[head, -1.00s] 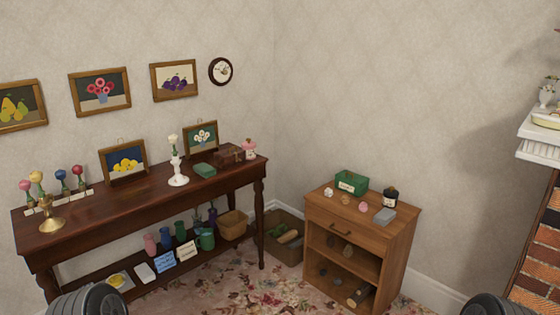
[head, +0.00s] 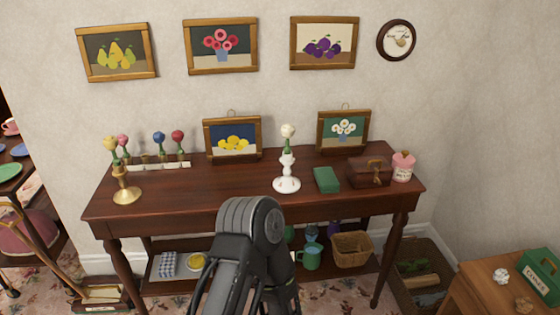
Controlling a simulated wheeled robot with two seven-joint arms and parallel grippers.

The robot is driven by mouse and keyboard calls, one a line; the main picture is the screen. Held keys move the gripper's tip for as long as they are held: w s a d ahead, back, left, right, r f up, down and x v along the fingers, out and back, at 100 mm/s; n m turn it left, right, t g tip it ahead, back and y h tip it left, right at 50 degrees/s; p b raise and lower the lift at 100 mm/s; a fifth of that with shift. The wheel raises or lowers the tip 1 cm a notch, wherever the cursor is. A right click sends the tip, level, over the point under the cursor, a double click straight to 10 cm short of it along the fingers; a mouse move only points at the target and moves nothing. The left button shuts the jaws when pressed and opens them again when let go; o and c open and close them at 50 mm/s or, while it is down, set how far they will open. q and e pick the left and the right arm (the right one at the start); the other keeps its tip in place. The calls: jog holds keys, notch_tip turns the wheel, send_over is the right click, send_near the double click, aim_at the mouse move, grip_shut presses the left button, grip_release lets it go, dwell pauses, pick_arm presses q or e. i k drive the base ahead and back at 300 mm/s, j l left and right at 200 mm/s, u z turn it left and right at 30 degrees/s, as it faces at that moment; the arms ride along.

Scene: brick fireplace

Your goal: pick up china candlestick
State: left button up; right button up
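The white china candlestick (head: 287,181) stands upright on the dark wooden table (head: 225,191), right of the table's middle. It holds a white flower (head: 288,131) on a green stem. One of my dark arm links rises from the bottom of the head view, in front of the table and left of the candlestick. It hides part of the table's front edge and lower shelf. The fingers of neither gripper show, so I cannot see whether they are open. Nothing is seen touching the candlestick.
A brass candlestick (head: 127,191) stands at the table's left end. A green box (head: 326,179), a brown chest (head: 369,172) and a pink jar (head: 403,166) are right of the china one. Framed pictures lean behind. Bare tabletop lies left of the china candlestick.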

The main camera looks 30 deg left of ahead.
aim_at(286, 184)
jog(key=i+l+u, duration=0.35)
jog(key=i, duration=0.2)
jog(key=i+l+u, duration=0.35)
jog(key=i, duration=0.2)
